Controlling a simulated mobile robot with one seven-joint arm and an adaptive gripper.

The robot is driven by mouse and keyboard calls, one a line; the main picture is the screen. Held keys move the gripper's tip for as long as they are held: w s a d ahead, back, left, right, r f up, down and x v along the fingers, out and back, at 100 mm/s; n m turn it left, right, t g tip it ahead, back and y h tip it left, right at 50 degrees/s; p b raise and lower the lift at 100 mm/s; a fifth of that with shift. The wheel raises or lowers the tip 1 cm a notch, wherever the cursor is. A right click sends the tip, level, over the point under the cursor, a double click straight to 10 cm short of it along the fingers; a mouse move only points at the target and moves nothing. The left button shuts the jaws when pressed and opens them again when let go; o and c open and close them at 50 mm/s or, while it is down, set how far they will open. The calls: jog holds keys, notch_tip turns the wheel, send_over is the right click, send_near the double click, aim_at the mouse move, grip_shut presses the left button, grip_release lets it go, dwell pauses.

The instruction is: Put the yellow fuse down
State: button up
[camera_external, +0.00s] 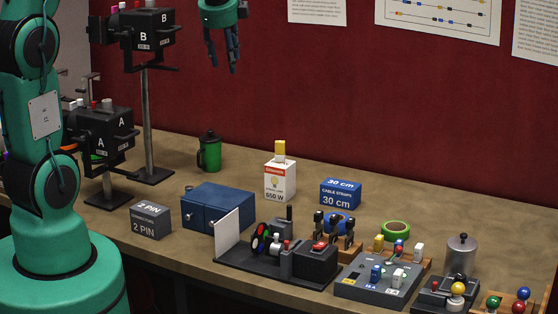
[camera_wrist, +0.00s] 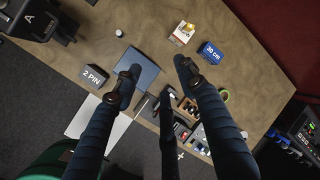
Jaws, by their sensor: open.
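A small yellow block (camera_external: 280,150), which may be the yellow fuse, stands upright on top of the white 650 W bulb box (camera_external: 280,182). It also shows on the box in the wrist view (camera_wrist: 189,27). Another small yellow piece (camera_external: 379,243) stands at the rear of the grey switch panel (camera_external: 378,290), beside a blue-and-red piece and a white one; I cannot tell which is the fuse. My gripper (camera_external: 234,68) is open and empty, fingers pointing down, high above the back of the table. Its spread fingers show in the wrist view (camera_wrist: 160,80).
A blue box (camera_external: 218,208), a 2 PIN box (camera_external: 150,220), a 30 cm box (camera_external: 340,192) and a green mug (camera_external: 209,152) stand on the table. Stands A and B rise at left. Devices crowd the front right. Bare tabletop lies around the mug and at the back right.

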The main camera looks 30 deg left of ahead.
jog(key=s+a+r+n, duration=0.1)
jog(key=s+r+n, duration=0.3)
jog(key=s, duration=0.5)
jog(key=s+a+r+n, duration=0.1)
jog(key=s+r+n, duration=0.3)
jog(key=s, duration=0.5)
jog(key=s+f+n+t+h, duration=0.1)
jog(key=s+f+n, duration=0.2)
jog(key=s+n, duration=0.8)
jog(key=s, duration=0.7)
jog(key=shift+s+a+f+n, duration=0.15)
jog(key=shift+a+n, duration=0.1)
jog(key=shift+n, duration=0.15)
notch_tip(320, 180, down, 10)
jog(key=b, duration=1)
